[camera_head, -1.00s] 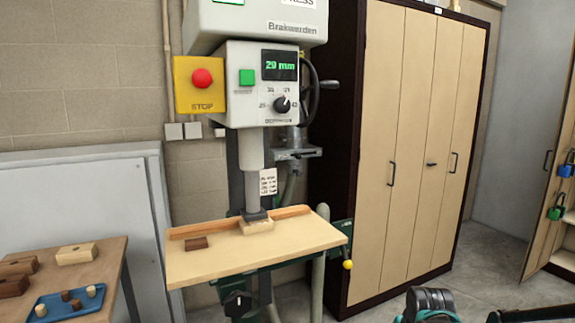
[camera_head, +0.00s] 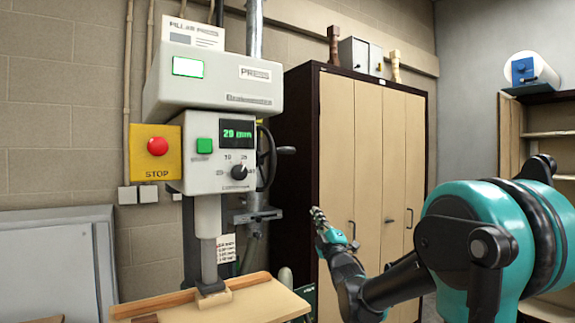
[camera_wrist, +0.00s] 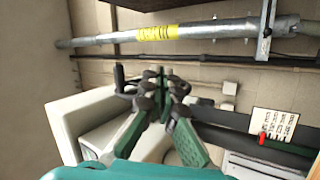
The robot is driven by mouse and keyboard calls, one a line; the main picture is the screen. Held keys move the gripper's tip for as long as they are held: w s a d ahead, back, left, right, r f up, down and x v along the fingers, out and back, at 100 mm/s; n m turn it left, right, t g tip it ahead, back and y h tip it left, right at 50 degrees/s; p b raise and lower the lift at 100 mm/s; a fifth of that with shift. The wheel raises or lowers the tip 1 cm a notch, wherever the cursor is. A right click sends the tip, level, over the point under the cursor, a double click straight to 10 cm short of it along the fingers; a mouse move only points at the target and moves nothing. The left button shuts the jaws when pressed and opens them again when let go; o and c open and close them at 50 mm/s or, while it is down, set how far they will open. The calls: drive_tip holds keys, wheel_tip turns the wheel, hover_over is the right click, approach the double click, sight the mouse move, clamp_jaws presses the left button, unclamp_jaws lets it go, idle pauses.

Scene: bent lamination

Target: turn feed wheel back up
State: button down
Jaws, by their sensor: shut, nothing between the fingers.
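The feed wheel (camera_head: 266,158) is a dark spoked handwheel on the right side of the press head (camera_head: 205,140), with a handle (camera_head: 286,150) sticking out to the right. The press display (camera_head: 237,134) reads 29 mm. The ram (camera_head: 208,235) is down, its foot on a pale wooden block (camera_head: 214,302). My gripper (camera_head: 319,216) is to the right of and below the wheel, in front of the cabinet and apart from the wheel. In the wrist view my gripper (camera_wrist: 164,76) has its fingertips together and empty. I cannot clearly make out the wheel there.
A tall cabinet (camera_head: 352,120) stands right of the press. A yellow stop box (camera_head: 156,150) is on its left. The wooden press table (camera_head: 260,302) lies below. The wrist view shows a metal pipe (camera_wrist: 205,32) with a yellow label and a cream housing (camera_wrist: 75,115).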

sight(284, 153)
drive_tip(key=s+a+r+n+y, duration=0.2)
drive_tip(key=a+r+n+y, duration=0.3)
drive_tip(key=r+n+y, duration=0.35)
drive_tip(key=shift+m, duration=0.35)
drive_tip(key=x, duration=1.2)
drive_tip(key=shift+w+a, duration=0.1)
drive_tip(key=shift+w, duration=0.2)
drive_tip(key=shift+r, duration=0.15)
